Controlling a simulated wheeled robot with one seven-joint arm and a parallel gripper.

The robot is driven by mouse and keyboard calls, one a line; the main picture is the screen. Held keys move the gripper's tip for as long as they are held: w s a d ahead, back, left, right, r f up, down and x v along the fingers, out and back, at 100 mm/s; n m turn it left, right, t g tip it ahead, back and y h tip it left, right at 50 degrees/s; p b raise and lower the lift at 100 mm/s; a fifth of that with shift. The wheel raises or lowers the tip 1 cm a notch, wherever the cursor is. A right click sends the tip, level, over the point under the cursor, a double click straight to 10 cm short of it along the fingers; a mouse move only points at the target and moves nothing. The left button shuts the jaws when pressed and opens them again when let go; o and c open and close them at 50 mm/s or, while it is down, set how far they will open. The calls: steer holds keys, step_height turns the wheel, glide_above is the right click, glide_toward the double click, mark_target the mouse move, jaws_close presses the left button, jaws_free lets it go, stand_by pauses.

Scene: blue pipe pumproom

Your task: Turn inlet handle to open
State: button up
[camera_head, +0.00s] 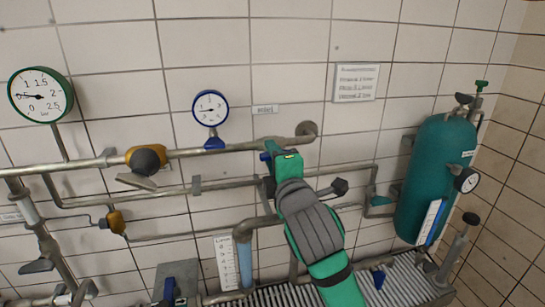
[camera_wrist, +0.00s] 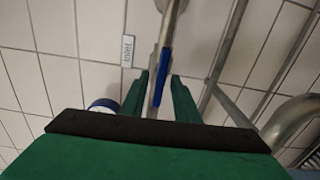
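The inlet handle is a slim blue lever (camera_wrist: 164,70) on a metal pipe fitting. In the wrist view it lies lengthwise between the two green fingers of my gripper (camera_wrist: 160,88). The fingers stand apart, with a visible gap on the left side of the handle, so a firm hold does not show. In the head view my gripper (camera_head: 278,152) is at the upper pipe below the "inlet" label (camera_head: 265,109). Only a small blue piece of the handle (camera_head: 265,156) shows there; my gripper hides the rest. The label also shows sideways in the wrist view (camera_wrist: 127,51).
A blue-rimmed gauge (camera_head: 210,108) and a green-rimmed gauge (camera_head: 41,95) stand left of my gripper. A yellow-and-black valve (camera_head: 146,159) sits on the upper pipe. A teal tank (camera_head: 436,180) stands at the right. Pipes run close below and beside my gripper.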

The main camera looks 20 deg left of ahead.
steer(key=v, duration=1.1)
steer(key=shift+w, duration=0.15)
